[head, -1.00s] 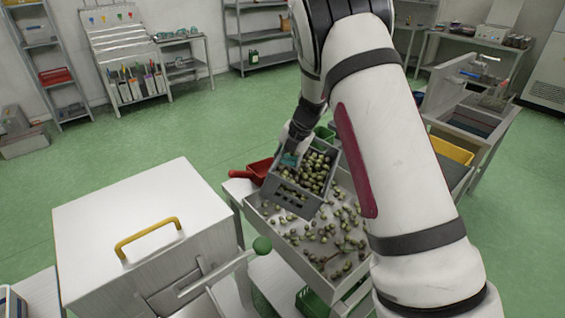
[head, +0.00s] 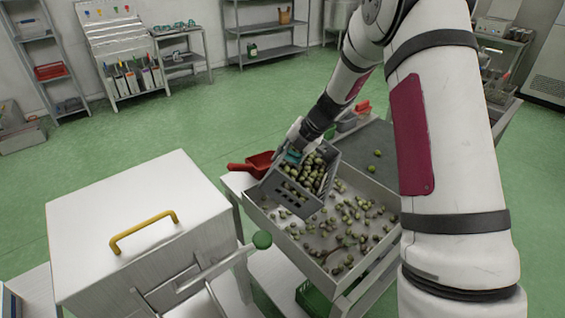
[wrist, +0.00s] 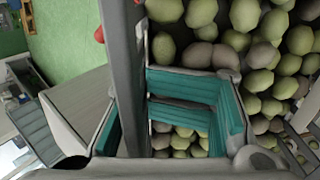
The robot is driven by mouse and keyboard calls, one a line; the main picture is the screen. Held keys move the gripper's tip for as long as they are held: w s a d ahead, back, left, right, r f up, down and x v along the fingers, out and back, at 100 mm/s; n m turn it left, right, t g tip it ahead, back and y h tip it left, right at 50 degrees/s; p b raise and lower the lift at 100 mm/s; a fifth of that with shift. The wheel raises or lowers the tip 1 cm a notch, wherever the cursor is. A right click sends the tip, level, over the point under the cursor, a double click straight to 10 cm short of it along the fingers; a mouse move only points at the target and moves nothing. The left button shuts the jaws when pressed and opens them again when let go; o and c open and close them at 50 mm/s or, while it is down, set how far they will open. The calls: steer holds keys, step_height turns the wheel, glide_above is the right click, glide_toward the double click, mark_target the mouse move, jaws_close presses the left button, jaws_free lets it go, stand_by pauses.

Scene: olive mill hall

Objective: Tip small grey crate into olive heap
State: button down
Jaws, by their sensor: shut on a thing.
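The small grey crate (head: 286,195), with slots in its side, is held over the far left part of a shallow pale tray (head: 287,243). It is tilted and still holds many green and dark olives (head: 312,172). Loose olives (head: 345,215) lie scattered over the tray floor. My gripper (head: 295,156) is shut on the crate's wall at its far left side. In the wrist view the crate's grey wall (wrist: 122,70) stands between my teal finger pads, with olives (wrist: 245,45) close beside. The crate's underside is hidden, so I cannot tell whether it touches the tray.
A red scoop (head: 255,163) lies just left of the crate. Green floor is open at far left.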

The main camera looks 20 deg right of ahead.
steer(key=shift+d+r, duration=0.1)
steer(key=shift+r, duration=0.25)
steer(key=shift+s+d+r+t+y+b, duration=0.2)
steer(key=shift+d+r+t+y+b, duration=0.1)
steer(key=shift+r+t+y+b, duration=0.4)
steer(key=shift+s+d+r+t+y+b, duration=0.25)
steer(key=shift+r+t+y+b, duration=0.2)
steer(key=shift+y+b, duration=0.35)
steer(key=shift+s+d+r+t+y+b, duration=0.3)
steer(key=shift+d+t+y+b, duration=0.15)
steer(key=shift+b, duration=0.3)
steer(key=shift+s+d+r+t+y+b, duration=0.35)
steer(key=shift+y+b, duration=0.2)
steer(key=shift+b, duration=0.2)
steer(key=shift+s+d+r+t+y+p, duration=0.15)
steer(key=shift+s+d+t+y, duration=0.8)
steer(key=shift+d, duration=0.35)
steer(key=shift+s+d+r+t+y+p, duration=0.15)
steer(key=shift+s+d+t+y, duration=0.6)
steer(key=shift+s+d+y, duration=0.5)
steer(key=shift+s+d+r+t+y+p, duration=0.1)
steer(key=shift+s+d+r+t+y, duration=0.05)
steer(key=shift+s+d+t+y, duration=1.05)
steer(key=shift+w+d+g, duration=0.2)
steer(key=shift+w+g, duration=0.15)
steer(key=shift+a, duration=0.1)
